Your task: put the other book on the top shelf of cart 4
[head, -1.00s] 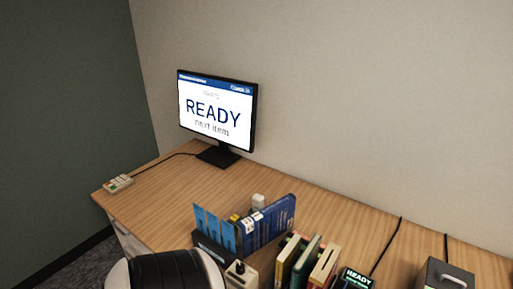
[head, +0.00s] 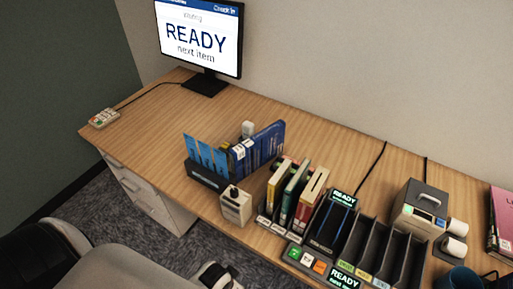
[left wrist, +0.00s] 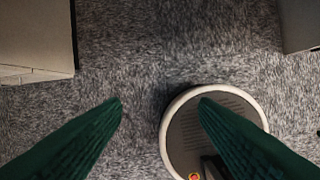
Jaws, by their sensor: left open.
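Several upright books stand on the desk in the head view. Blue ones (head: 257,145) are at the middle, and yellow, green and cream ones (head: 310,195) are to their right. I cannot tell which is the task's book. No cart shows in either view. My left gripper (left wrist: 160,103) shows in the left wrist view as two green fingers, wide apart with nothing between them, above the carpet. My right gripper is not in view.
The desk (head: 140,130) carries a monitor (head: 200,38) reading READY, a keypad (head: 104,117), a beige box (head: 236,205), a dark slotted sorter (head: 365,250) and a grey device (head: 420,208). Drawers (head: 150,195) stand under its left end.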

